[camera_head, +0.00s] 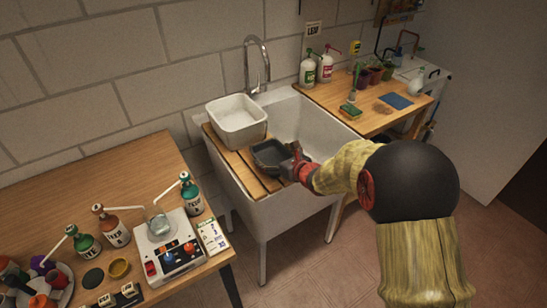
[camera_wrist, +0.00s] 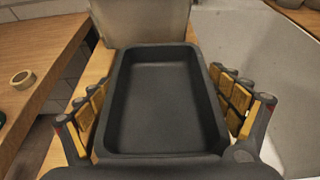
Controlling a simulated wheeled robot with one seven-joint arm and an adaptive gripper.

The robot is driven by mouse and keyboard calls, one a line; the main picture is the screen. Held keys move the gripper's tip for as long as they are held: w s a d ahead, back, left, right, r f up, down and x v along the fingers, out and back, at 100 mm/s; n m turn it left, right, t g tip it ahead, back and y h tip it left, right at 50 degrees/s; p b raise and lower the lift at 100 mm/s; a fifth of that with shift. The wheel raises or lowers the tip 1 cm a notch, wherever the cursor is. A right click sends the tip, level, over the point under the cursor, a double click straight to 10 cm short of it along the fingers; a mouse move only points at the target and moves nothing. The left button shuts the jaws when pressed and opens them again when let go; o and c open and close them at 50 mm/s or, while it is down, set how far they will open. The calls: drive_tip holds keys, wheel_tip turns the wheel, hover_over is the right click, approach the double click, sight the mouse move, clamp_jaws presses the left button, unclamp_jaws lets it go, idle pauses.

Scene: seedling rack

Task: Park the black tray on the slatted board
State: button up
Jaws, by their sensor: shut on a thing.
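The black tray (camera_head: 266,157) is in my gripper (camera_head: 287,161), over the slatted board (camera_head: 237,162) at the left part of the sink. In the wrist view the empty black tray (camera_wrist: 165,105) sits between the yellow-padded fingers of my gripper (camera_wrist: 166,112), which are shut on it. The tray looks about level. Wooden slats of the board (camera_wrist: 103,62) show at its left edge. I cannot tell whether the tray's underside touches the board.
A white basin (camera_head: 236,125) stands on the board behind the tray. The sink (camera_head: 318,122) is open to the right. A left table (camera_head: 90,205) holds bottles and a device (camera_head: 170,248). A right counter (camera_head: 372,112) holds bottles, pots and a blue mat (camera_head: 397,101).

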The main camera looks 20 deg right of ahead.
drive_tip(key=shift+f, duration=0.15)
drive_tip(key=o, duration=1)
